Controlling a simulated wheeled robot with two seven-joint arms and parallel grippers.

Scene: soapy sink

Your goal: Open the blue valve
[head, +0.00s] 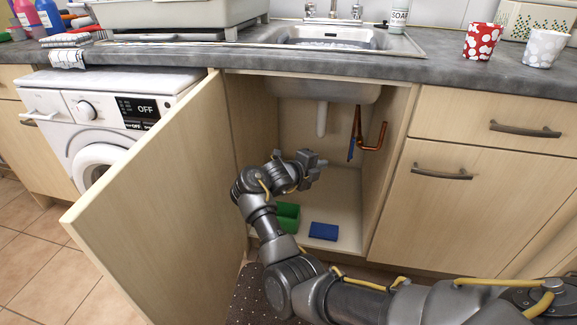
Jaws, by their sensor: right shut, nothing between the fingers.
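The cabinet under the sink is open. Inside, a copper pipe (373,145) runs along the right part of the cabinet. A narrow blue valve handle (351,149) hangs down beside the pipe. My right arm reaches in from the lower right and bends up into the cabinet. My right gripper (322,164) is shut and empty, pointing right. In the picture it sits left of and a little below the blue handle, apart from it. My left gripper is not in view.
The open cabinet door (150,200) stands at the left, before a washing machine (105,110). A white drain pipe (321,118) hangs from the sink. A green box (287,217) and a blue sponge-like block (323,231) lie on the cabinet floor. Cups (480,42) stand on the counter.

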